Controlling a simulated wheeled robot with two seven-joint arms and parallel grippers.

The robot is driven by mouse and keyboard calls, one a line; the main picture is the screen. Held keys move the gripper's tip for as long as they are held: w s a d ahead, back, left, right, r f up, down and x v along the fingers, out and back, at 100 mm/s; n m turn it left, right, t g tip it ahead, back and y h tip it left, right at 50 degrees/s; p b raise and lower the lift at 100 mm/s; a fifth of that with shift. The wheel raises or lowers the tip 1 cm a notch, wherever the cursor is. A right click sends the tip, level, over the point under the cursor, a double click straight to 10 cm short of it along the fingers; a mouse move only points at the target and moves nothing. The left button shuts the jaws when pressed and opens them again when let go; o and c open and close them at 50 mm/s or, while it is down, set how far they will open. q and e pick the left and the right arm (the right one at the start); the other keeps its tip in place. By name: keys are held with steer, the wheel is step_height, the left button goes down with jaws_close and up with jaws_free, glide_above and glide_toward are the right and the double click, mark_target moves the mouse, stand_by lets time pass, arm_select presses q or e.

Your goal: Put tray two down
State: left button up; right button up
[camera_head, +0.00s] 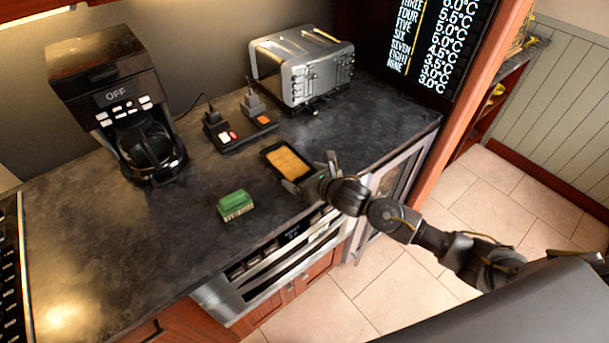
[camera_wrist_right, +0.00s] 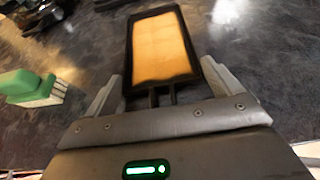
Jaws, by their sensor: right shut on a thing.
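A small black tray (camera_head: 288,162) with a flat yellow-orange filling is over the right part of the dark countertop, near its front edge. My right gripper (camera_head: 312,178) reaches in from the right and is shut on the tray's near end. In the right wrist view the tray (camera_wrist_right: 161,48) extends straight out from between the fingers of my right gripper (camera_wrist_right: 163,92), joined by a short two-pronged handle. The tray looks level and close to the counter; I cannot tell whether it touches. I see no number on it. My left gripper is not in view.
A green and white block (camera_head: 235,205) lies left of the tray. A power strip (camera_head: 240,132) and a silver toaster (camera_head: 302,68) are behind it. A black coffee maker (camera_head: 118,105) stands at the back left. The counter's front left is clear. A drawer appliance (camera_head: 272,270) is below.

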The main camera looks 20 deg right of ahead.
steer(key=o, duration=0.8)
steer(key=shift+f, duration=0.1)
steer(key=shift+o, duration=0.2)
steer(key=shift+r+p, duration=0.4)
steer(key=shift+p, duration=0.05)
steer(key=shift+r+p, duration=0.5)
steer(key=shift+p, duration=0.05)
steer(key=shift+s+d+f+b, duration=0.1)
steer(key=shift+s+d+b, duration=0.2)
steer(key=shift+s+b, duration=0.4)
steer(key=b+v, duration=0.2)
steer(key=v, duration=0.8)
steer(key=shift+s+r, duration=0.15)
steer(key=shift+r, duration=0.1)
